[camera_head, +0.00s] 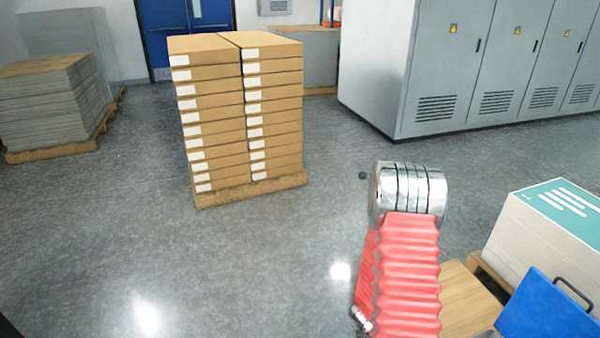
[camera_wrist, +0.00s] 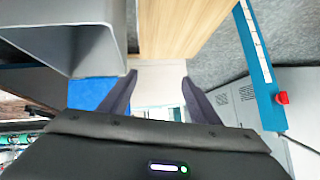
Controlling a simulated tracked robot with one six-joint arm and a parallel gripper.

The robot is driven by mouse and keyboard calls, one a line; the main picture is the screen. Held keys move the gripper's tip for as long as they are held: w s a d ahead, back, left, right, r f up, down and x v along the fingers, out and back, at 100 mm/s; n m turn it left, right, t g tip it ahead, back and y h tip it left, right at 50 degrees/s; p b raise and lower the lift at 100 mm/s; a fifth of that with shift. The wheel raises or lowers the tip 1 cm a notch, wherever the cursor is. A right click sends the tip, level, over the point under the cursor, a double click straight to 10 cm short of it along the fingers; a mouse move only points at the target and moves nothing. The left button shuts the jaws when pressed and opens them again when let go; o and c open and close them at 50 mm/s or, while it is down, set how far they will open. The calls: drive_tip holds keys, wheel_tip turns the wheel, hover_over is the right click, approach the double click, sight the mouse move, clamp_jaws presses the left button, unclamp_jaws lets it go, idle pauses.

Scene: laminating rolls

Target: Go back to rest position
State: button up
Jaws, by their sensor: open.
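My gripper (camera_wrist: 159,76) shows in the wrist view with its two dark fingers spread apart. Nothing is held between them; a pale surface shows in the gap. In the head view my gripper does not show. There I see only my arm, with its red bellows and silver joint, at the lower middle right.
Stacked cartons (camera_head: 240,120) stand on a pallet at centre; grey sheets (camera_head: 50,105) are at left. Grey cabinets (camera_head: 440,70) line the back right. A white stack with teal top (camera_head: 545,235) and blue panel (camera_head: 550,310) are at right.

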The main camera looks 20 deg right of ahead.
drive_tip(key=w+a+r+n+t+y, duration=0.3)
drive_tip(key=w+a+r+n+y, duration=0.15)
drive_tip(key=w+a+r, duration=0.5)
drive_tip(key=w+a+r+n+t+y, duration=0.35)
drive_tip(key=w+a+r+n, duration=0.2)
drive_tip(key=a+r, duration=0.75)
drive_tip(key=s+a+r+n+y, duration=0.3)
drive_tip(key=s+a+r+n, duration=0.4)
drive_tip(key=s+a+r, duration=0.7)
drive_tip(key=s+a+r+n+g, duration=0.1)
drive_tip(key=s+a+n+g, duration=0.1)
drive_tip(key=s, duration=0.4)
drive_tip(key=shift+s+r+n+h, duration=0.3)
drive_tip(key=shift+n+h, duration=0.1)
drive_tip(key=shift+c, duration=0.5)
